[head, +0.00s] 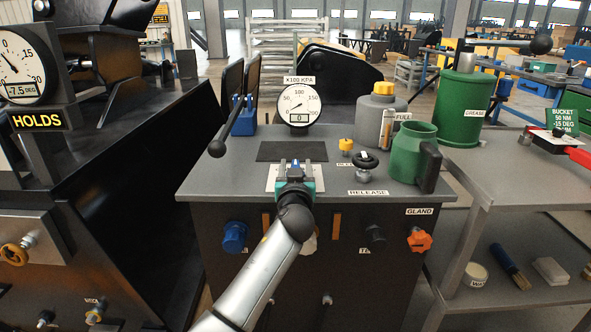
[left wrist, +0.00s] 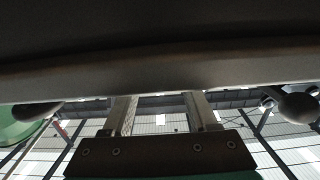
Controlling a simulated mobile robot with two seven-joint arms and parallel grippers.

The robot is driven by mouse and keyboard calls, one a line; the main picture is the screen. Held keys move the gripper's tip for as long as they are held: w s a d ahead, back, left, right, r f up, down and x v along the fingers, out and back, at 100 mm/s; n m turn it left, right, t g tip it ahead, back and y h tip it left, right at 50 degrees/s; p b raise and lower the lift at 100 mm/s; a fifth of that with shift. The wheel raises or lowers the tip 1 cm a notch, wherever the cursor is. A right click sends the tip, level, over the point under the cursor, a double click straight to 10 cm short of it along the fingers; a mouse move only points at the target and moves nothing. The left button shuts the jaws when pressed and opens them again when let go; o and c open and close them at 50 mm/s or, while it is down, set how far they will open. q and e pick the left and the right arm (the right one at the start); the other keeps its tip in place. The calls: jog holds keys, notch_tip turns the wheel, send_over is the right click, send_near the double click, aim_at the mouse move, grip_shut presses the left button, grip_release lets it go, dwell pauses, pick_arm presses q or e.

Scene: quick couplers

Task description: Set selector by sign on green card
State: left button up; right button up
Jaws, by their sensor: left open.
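The green card (head: 565,122) stands at the far right in the head view; it reads BUCKET, 50 NM and a line that looks like -15 DEG. My left gripper (head: 296,172) is over a pale plate (head: 272,184) at the front of the grey bench. The plate may be the selector's; my gripper covers most of it, and I cannot tell the selector's setting. In the left wrist view the two fingers (left wrist: 160,112) are apart, with nothing visible between them. A dark surface fills the top of that view. My right gripper is not in view.
A green GREASE drum (head: 460,108) stands right. A dark mat (head: 291,151) lies behind my gripper.

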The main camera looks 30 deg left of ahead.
pick_arm(q)
jog(key=shift+w+a, duration=0.25)
jog(key=shift+w, duration=0.15)
grip_shut()
dwell(0.4)
